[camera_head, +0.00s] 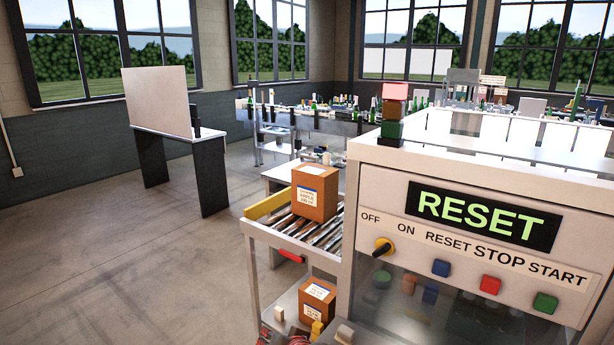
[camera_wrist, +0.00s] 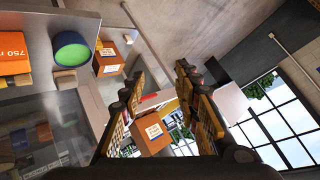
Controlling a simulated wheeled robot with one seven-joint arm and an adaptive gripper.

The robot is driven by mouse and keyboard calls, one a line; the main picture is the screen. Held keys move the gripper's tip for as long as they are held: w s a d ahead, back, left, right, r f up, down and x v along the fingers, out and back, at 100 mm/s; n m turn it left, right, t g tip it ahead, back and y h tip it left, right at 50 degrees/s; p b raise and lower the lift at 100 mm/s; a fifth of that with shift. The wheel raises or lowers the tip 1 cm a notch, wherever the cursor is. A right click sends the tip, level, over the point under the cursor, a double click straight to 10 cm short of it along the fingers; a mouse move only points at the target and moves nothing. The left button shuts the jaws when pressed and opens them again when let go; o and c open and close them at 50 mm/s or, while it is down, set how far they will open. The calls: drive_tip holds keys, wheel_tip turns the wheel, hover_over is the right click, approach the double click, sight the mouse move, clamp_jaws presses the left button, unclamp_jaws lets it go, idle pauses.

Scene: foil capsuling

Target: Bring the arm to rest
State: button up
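My gripper (camera_wrist: 160,77) shows in the wrist view with its two fingers spread apart. It is open, and I see nothing held between the fingers. The wrist view looks tilted across the room. A cardboard box (camera_wrist: 152,132) shows in the gap between the fingers, farther off. I cannot make out my gripper in the head view. The machine's control panel (camera_head: 470,245) stands at the right there, with a lit RESET display (camera_head: 482,215).
The panel carries a blue button (camera_head: 441,268), a red button (camera_head: 490,285) and a green button (camera_head: 545,303). A labelled carton (camera_head: 314,193) sits on the roller conveyor (camera_head: 305,231); another carton (camera_head: 317,303) is below. A table with an upright board (camera_head: 160,102) stands back left. The left floor is clear.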

drive_tip(key=s+d+r+n+g+h, duration=0.1)
drive_tip(key=s+d+n+g, duration=0.15)
drive_tip(key=s+d, duration=0.55)
drive_tip(key=s+d+n+g+h, duration=0.1)
drive_tip(key=s+d+n+g, duration=0.15)
drive_tip(key=s+d, duration=0.65)
drive_tip(key=s+d+r+m+t+h, duration=0.1)
drive_tip(key=s+d+r+m+h, duration=0.1)
drive_tip(key=s+d+r, duration=0.4)
drive_tip(key=d, duration=0.3)
drive_tip(key=shift+s+d+r+m, duration=0.15)
drive_tip(key=shift+s+r+m, duration=0.15)
drive_tip(key=shift+m, duration=0.1)
drive_tip(key=shift+c, duration=1.3)
